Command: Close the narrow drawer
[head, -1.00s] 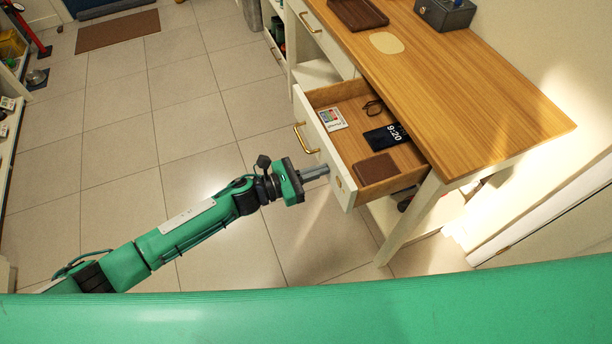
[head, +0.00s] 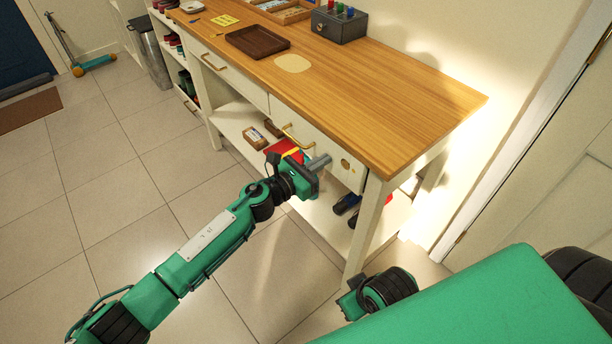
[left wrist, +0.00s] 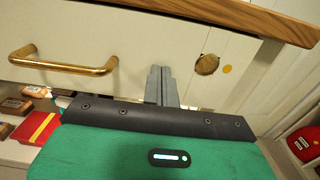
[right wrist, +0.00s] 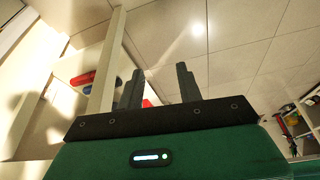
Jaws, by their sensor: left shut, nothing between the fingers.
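The narrow drawer (head: 335,150) is under the near end of the wooden-topped bench. The left wrist view shows the fingers (left wrist: 160,76) against or very close to the front. My right gripper (right wrist: 160,85) is open and empty, low beside the bench.
The bench top (head: 400,100) carries a brown tray (head: 257,41) and a grey box (head: 340,22). A lower shelf (head: 235,122) holds shoes and boxes. A bench leg (head: 366,235) stands right of the drawer.

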